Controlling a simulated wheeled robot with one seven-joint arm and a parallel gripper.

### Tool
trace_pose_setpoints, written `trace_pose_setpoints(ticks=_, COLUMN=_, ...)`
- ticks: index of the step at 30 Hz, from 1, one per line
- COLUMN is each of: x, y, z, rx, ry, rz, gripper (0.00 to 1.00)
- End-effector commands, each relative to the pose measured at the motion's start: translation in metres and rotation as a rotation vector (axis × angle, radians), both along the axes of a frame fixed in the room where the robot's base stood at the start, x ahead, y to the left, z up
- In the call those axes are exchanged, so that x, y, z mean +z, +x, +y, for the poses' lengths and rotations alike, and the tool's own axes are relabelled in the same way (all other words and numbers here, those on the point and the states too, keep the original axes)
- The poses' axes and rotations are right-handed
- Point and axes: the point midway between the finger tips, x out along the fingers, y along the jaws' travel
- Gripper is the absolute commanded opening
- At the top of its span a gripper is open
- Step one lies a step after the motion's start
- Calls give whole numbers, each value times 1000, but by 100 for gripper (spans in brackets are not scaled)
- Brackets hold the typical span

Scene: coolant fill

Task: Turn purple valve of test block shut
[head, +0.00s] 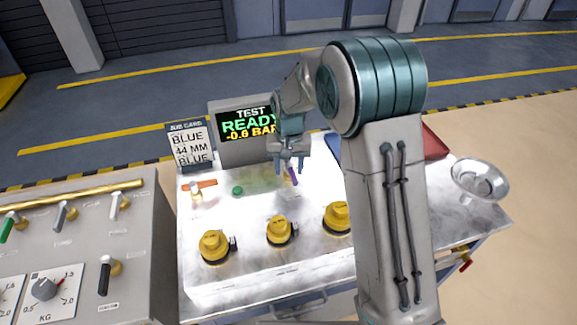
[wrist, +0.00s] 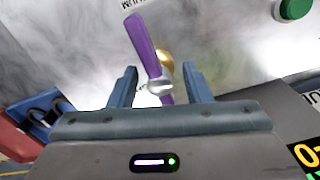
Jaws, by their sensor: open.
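The purple valve (wrist: 146,48) has a long purple lever on a brass and silver stem, in the wrist view just ahead of my gripper. Its lever slants, with the far end toward upper left. My gripper (wrist: 160,75) is open, and its two blue fingers stand on either side of the valve's stem, apart from it. In the head view my gripper (head: 290,168) is over the back of the test block (head: 255,262), and a small part of the purple valve (head: 293,177) shows below it. Whether the fingers reach down around the lever is hard to tell.
An orange-handled valve (head: 200,185) and a green button (head: 238,190) are left of my gripper. Several yellow caps (head: 279,230) stand in front. Behind, a display (head: 247,124) reads "TEST READY -0.6 BAR" beside a job card (head: 190,145). A metal bowl (head: 479,180) is at right.

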Motion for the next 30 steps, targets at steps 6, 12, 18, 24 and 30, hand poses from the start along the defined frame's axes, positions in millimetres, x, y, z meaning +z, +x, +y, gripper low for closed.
trace_pose_setpoints(ticks=6, x=-7, y=0, z=0, rx=0, ry=0, rz=1, gripper=45)
trace_pose_setpoints(ticks=12, x=-7, y=0, z=0, rx=0, ry=0, rz=1, gripper=36)
trace_pose_setpoints(ticks=18, x=-7, y=0, z=0, rx=0, ry=0, rz=0, gripper=0)
trace_pose_setpoints(ticks=24, x=-7, y=0, z=0, rx=14, ry=0, rz=0, gripper=0)
trace_pose_setpoints(ticks=30, x=-7, y=0, z=-1, rx=82, ry=0, rz=-1, gripper=0)
